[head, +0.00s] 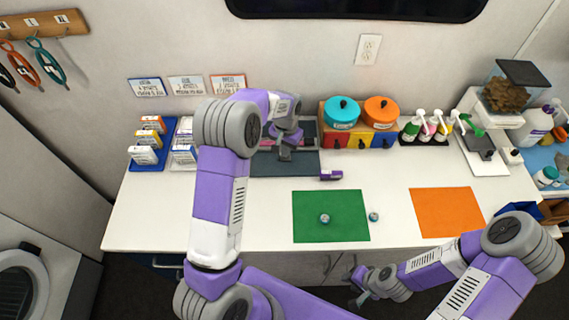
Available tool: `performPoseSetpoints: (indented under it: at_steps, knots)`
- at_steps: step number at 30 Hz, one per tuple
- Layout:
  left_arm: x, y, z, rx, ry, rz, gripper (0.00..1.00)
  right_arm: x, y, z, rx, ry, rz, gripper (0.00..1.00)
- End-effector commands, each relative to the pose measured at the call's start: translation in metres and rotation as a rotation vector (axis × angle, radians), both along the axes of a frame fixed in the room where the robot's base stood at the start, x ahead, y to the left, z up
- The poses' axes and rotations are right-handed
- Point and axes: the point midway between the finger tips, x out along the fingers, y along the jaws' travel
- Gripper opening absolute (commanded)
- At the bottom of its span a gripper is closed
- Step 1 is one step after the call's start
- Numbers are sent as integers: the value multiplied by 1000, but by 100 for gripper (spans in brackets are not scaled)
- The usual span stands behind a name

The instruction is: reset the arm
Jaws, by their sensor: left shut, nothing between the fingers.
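My left arm reaches across the white counter. Its gripper (285,154) is shut and empty above the dark grey mat (262,166) near the back. My right gripper (357,290) hangs in front of the counter's front edge, low and clear of the objects on top. Its fingers are small and dark there, so I cannot tell whether they are open.
The counter (155,215) holds a green mat (308,205) with a small ball (324,218), another ball (374,216), a purple box (331,175) and an orange mat (447,212). Pump bottles (425,128) and lidded pots (341,112) stand at the back. The left front is clear.

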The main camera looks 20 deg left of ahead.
Motion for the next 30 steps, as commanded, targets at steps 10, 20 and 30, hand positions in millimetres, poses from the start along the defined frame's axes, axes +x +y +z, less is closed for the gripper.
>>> performPoseSetpoints:
  at_steps: [10,20,30]
  knots:
    - [0,0,3,0,1,0,0,0,0,2,0,0,0,36]
    - [0,0,14,0,1,0,0,0,0,13,0,0,0,36]
    - [0,0,72,0,1,0,0,0,0,71,0,0,0,36]
